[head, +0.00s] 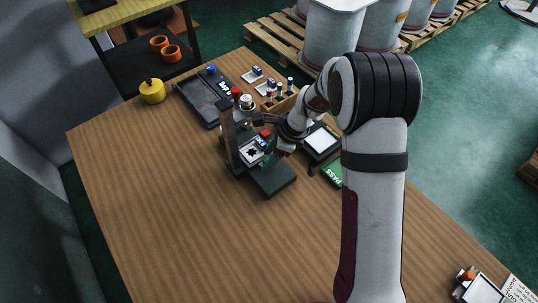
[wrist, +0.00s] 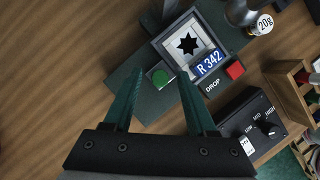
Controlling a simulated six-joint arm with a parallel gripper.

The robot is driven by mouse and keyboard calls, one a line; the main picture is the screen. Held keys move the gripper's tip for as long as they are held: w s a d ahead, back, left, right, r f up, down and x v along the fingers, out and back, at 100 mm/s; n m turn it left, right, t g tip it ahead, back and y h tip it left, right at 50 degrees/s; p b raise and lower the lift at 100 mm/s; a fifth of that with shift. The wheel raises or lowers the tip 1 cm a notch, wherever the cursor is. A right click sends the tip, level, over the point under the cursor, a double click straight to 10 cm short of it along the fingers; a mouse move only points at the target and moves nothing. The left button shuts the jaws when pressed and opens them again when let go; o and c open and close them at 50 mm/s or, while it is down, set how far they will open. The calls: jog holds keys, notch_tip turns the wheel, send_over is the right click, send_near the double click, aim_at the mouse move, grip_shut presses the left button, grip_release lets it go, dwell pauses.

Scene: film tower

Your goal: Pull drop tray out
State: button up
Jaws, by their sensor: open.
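The film tower (head: 228,132) stands on the wooden table, with a dark green base plate (head: 274,178). In the wrist view its white-framed window (wrist: 205,40) shows a black star and a blue "R 342" label (wrist: 209,63). A red block (wrist: 235,70) sits beside the word "DROP". A green knob or button (wrist: 160,77) sits on the dark green surface below the window. My gripper (wrist: 161,74) is open, its two green fingers on either side of the green knob in this view; I cannot tell whether they touch anything. I cannot clearly make out the drop tray's edges.
A dial box (wrist: 258,126) and a wooden rack (wrist: 290,97) stand right of the tower in the wrist view, with a 20g weight (wrist: 263,23) behind. The table's front left is clear.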

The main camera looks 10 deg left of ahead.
grip_shut()
jog(key=shift+r, duration=0.1)
dwell(1.2)
